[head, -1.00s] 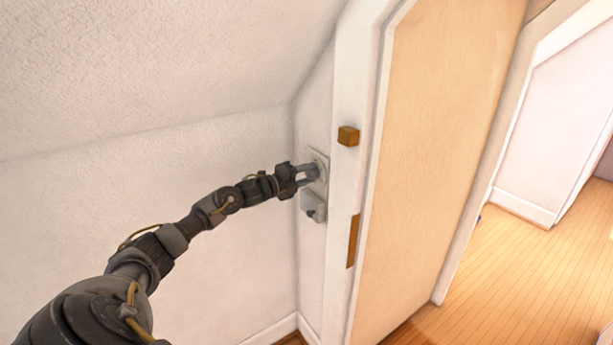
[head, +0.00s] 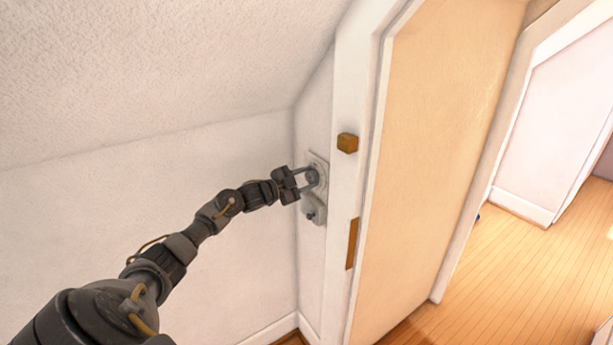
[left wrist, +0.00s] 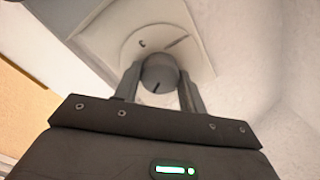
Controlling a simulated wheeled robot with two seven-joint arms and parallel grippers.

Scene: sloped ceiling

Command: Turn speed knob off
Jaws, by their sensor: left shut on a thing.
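The speed knob is a round grey knob (left wrist: 160,74) with a dark mark on its face. It sits on a pale square wall plate (left wrist: 92,30) that has a curved line and small marks on it. In the head view the knob (head: 313,177) is on the narrow wall beside the door frame. My left gripper (head: 308,179) is shut on the knob, with one finger on each side of it; the fingers also show in the left wrist view (left wrist: 159,92). My right gripper is not in view.
A second small fixture (head: 314,210) with a dark knob is just below the plate. The white door frame (head: 355,110) stands close on the right, with a brass-coloured block (head: 347,142) and strip (head: 353,242). A sloped ceiling (head: 150,70) is above my arm.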

